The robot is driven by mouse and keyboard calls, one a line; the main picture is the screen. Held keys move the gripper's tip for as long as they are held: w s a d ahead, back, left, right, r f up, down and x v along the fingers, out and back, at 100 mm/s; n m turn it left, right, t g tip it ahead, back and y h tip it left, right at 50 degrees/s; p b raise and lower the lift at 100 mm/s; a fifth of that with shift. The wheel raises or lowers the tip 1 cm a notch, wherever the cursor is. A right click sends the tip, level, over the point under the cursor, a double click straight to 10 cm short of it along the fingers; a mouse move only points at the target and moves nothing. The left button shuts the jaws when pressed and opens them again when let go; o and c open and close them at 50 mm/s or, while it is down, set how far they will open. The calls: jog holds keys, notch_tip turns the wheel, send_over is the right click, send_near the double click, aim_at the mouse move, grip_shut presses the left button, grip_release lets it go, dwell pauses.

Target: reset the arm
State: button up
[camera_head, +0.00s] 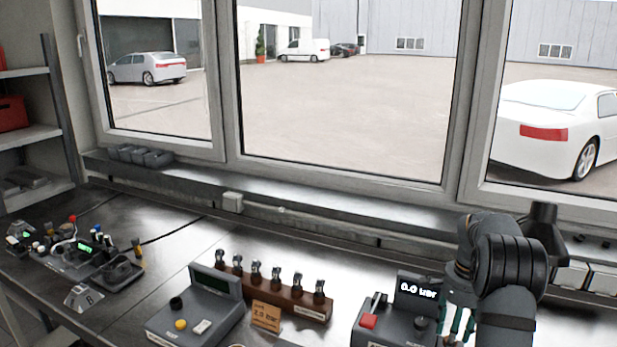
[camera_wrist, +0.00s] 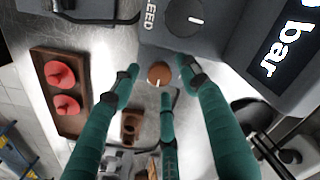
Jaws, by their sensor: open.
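My arm (camera_head: 500,270) reaches down at the right of the bench in the head view. My gripper (camera_head: 458,322) has green fingers and shows beside the grey device with the "0.0 bar" display (camera_head: 417,289). In the wrist view the gripper (camera_wrist: 160,80) is open, its three green fingers spread. A round brown knob-like piece (camera_wrist: 159,73) with a pale line appears between the fingertips. I cannot tell whether any finger touches it. The device's grey knob (camera_wrist: 184,16), near "BLEED" lettering, lies just beyond the fingers.
A wooden rack (camera_head: 290,302) with several metal pieces and a grey console (camera_head: 198,310) stand left of the bar device. A brown tray (camera_wrist: 62,120) holds two red pieces. The window sill (camera_head: 300,197) runs behind. Bare bench (camera_head: 180,245) shows at left centre.

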jog(key=shift+r, duration=0.75)
